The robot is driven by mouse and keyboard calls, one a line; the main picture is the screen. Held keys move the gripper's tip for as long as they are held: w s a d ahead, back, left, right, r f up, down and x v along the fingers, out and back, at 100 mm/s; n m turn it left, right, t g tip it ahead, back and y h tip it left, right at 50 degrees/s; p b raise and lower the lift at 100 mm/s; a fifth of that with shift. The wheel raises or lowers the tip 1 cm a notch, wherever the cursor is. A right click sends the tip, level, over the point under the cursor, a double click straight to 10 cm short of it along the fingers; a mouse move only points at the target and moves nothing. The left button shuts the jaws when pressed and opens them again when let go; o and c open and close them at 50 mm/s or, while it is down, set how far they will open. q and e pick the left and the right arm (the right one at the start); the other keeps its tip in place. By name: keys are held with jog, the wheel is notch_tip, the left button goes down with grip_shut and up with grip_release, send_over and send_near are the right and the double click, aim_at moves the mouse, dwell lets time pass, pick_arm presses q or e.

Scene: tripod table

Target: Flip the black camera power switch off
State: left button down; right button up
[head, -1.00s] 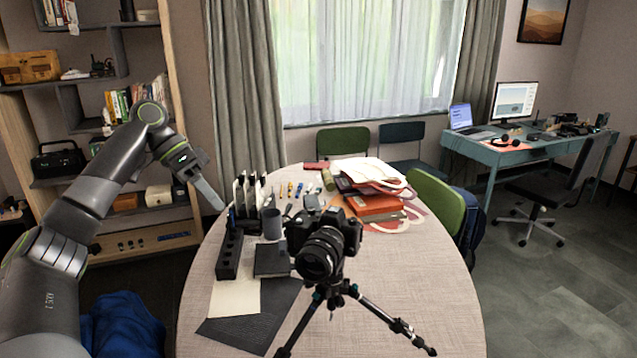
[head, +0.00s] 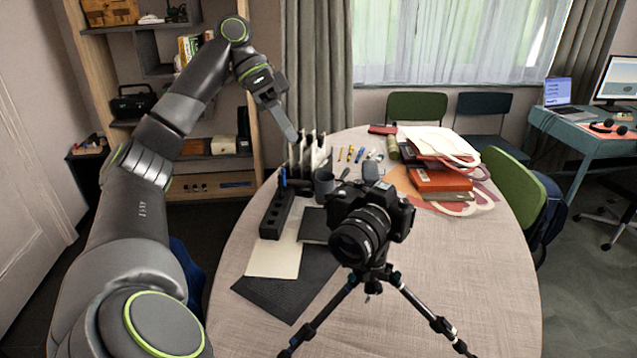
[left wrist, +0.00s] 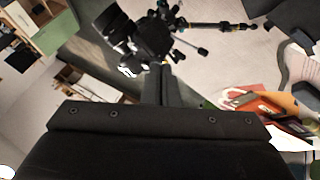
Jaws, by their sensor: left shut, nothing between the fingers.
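The black camera (head: 370,222) stands on a tripod (head: 378,290) on the round table, its lens facing me. I cannot make out its power switch. My left gripper (head: 293,137) is shut and empty. It hangs above the table's far left edge, by the upright file holder, behind and to the left of the camera and apart from it. In the left wrist view, the gripper (left wrist: 166,70) points toward a dark, partly cut-off camera and tripod shape (left wrist: 150,38) at the top. My right gripper is not in view.
Behind the camera lie a stack of red books (head: 440,180) and a white cloth bag. The table's front right (head: 480,280) is clear.

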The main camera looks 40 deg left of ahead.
aim_at(331, 196)
pick_arm(q)
jog(key=d+f+b, duration=0.3)
jog(key=d+f, duration=0.4)
jog(key=d, duration=0.1)
jog(key=shift+s+d, duration=0.35)
jog(key=shift+d, duration=0.05)
